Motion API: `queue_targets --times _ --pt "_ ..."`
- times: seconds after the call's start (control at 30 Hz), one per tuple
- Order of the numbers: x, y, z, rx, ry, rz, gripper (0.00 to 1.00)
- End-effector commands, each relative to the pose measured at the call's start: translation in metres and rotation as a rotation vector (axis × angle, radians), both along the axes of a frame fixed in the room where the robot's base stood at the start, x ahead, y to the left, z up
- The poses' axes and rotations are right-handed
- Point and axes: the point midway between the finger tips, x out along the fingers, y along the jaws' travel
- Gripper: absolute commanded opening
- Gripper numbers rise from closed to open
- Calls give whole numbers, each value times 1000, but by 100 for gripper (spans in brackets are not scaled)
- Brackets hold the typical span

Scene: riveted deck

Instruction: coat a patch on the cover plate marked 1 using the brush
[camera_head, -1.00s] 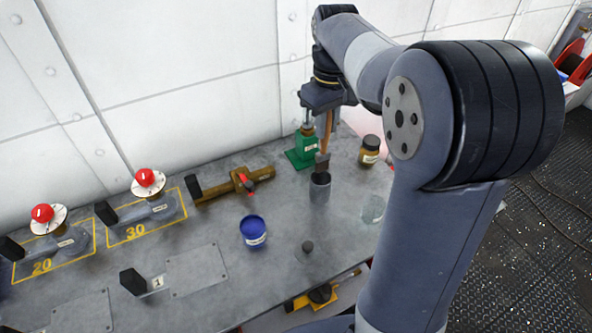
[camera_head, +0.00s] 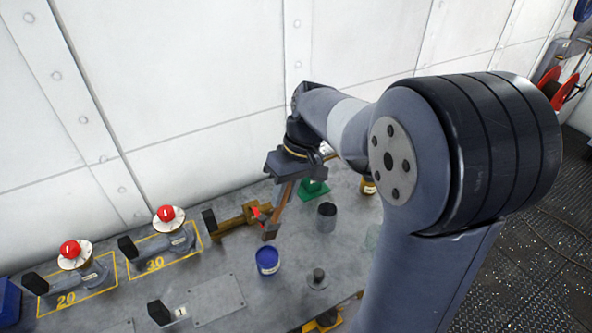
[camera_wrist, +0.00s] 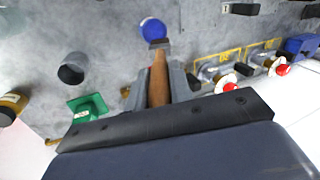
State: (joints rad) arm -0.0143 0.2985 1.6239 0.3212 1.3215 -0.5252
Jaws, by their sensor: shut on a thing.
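My gripper (camera_head: 288,184) is shut on the wooden handle of the brush (camera_head: 270,231). The brush hangs with its dark head down, above the deck. It also shows in the wrist view (camera_wrist: 159,80), where its head overlaps the near edge of the blue pot (camera_wrist: 153,27); contact cannot be told. In the head view the blue pot (camera_head: 267,264) stands just in front of the brush head. The cover plate (camera_head: 219,299) lies flat at front left of the pot, beside a tag marked 1 (camera_head: 181,312) and a black block.
A dark grey cup (camera_head: 327,219) stands right of the brush. A brass valve piece with a red part (camera_head: 237,221) lies behind the brush. A green stand (camera_head: 314,189) and a small knobbed lid (camera_head: 317,281) are nearby. Red-knobbed fixtures (camera_head: 168,216) stand at left.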

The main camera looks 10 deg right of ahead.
Motion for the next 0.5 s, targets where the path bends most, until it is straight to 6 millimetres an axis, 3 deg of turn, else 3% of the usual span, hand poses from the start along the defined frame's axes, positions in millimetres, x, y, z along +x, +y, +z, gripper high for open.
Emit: queue_targets --times 0.17,0.5 --pt "-6 6 -1 26 9 -8 0" --pt "-6 6 -30 26 10 -8 0"
